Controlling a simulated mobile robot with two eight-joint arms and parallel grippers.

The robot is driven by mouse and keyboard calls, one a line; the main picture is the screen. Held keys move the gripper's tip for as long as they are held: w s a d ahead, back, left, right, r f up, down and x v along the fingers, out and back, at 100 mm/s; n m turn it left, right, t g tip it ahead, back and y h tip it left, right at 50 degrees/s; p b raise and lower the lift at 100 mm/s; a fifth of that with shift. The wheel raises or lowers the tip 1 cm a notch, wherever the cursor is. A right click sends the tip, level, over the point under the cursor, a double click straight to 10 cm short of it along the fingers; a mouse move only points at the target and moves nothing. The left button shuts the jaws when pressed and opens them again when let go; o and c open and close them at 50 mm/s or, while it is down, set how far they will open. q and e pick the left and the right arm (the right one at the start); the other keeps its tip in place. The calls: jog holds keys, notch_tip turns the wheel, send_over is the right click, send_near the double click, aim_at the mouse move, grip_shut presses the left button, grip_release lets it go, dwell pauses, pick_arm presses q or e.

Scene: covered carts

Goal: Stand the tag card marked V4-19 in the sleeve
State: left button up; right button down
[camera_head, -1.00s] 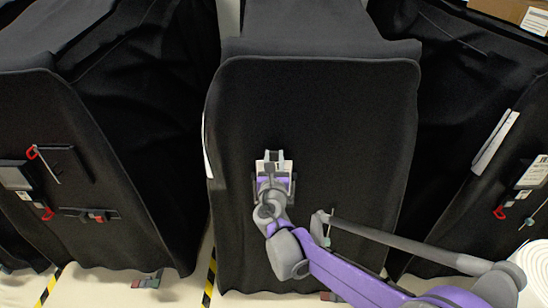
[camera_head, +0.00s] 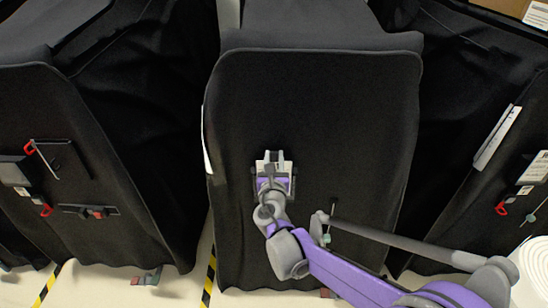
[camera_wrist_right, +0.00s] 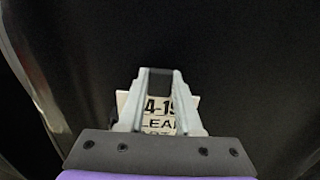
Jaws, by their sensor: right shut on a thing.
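The tag card (camera_wrist_right: 187,103) is white with black print. In the right wrist view "4-19" and part of a second line show between and behind the fingers. My right gripper (camera_wrist_right: 157,82) is shut on it, in front of the middle cart's black cover (camera_head: 315,110). In the head view the right gripper (camera_head: 273,158) hides most of the card, and a pale edge of it (camera_head: 260,167) shows beside the fingers. The sleeve cannot be made out; my gripper and wrist cover that part of the cart front. My left gripper is not in view.
Covered carts stand left (camera_head: 60,130) and right (camera_head: 460,140) of the middle one, with dark holders, red clips and labels on their fronts. A white label strip (camera_head: 497,137) is on the right cart. Yellow-black tape (camera_head: 210,278) marks the floor.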

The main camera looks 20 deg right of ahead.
jog(key=c, duration=0.5)
grip_release()
jog(key=v, duration=1.1)
jog(key=shift+r+b, duration=0.1)
jog(key=shift+b, duration=0.2)
